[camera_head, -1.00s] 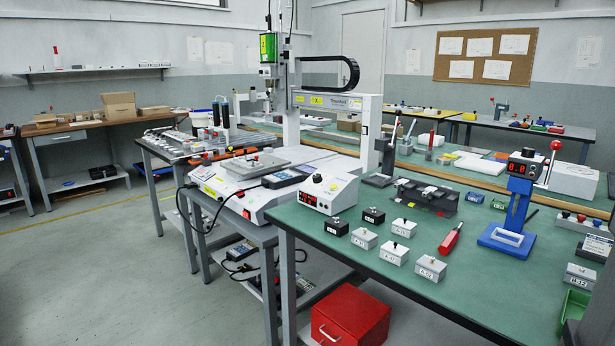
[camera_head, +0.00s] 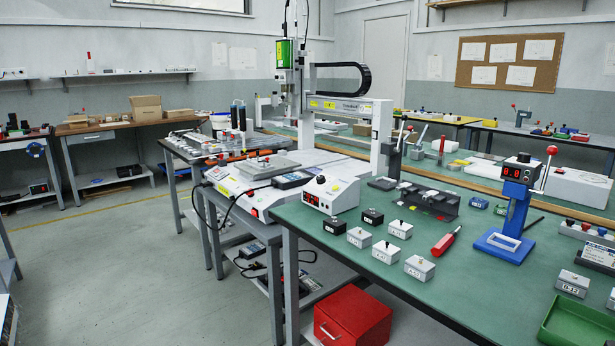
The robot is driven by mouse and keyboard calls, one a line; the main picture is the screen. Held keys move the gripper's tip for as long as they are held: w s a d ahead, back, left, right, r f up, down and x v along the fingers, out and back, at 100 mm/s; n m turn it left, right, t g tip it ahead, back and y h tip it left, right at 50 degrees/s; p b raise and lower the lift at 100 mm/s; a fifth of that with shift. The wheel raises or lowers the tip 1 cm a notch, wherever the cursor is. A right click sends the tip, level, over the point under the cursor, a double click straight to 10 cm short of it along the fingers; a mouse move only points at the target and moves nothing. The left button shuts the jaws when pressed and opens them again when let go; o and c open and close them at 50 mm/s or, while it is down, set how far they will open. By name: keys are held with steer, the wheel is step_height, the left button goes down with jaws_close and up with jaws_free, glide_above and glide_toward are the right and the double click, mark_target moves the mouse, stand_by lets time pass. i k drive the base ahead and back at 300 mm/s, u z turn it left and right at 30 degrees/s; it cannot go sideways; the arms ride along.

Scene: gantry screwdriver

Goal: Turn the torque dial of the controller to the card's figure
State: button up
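The controller (camera_head: 343,196) is a white box with a sloped front, standing at the left end of the green bench. A red display (camera_head: 313,200) is lit on its front, its figure too small to read. A small dark knob (camera_head: 321,179), which looks like the dial, sits on its top. Its pointer and scale are too small to read. A white and blue card (camera_head: 599,254), perhaps the task's card, is at the right edge of the bench. Its figure is too small to read. My gripper is not in view.
The gantry (camera_head: 340,104) with a green-topped screwdriver (camera_head: 285,53) stands behind the controller. A blue stand (camera_head: 508,220) is farther right.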

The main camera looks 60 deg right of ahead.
mark_target(320, 179)
steer(key=z, duration=0.15)
steer(key=i, duration=0.95)
steer(key=u, duration=0.05)
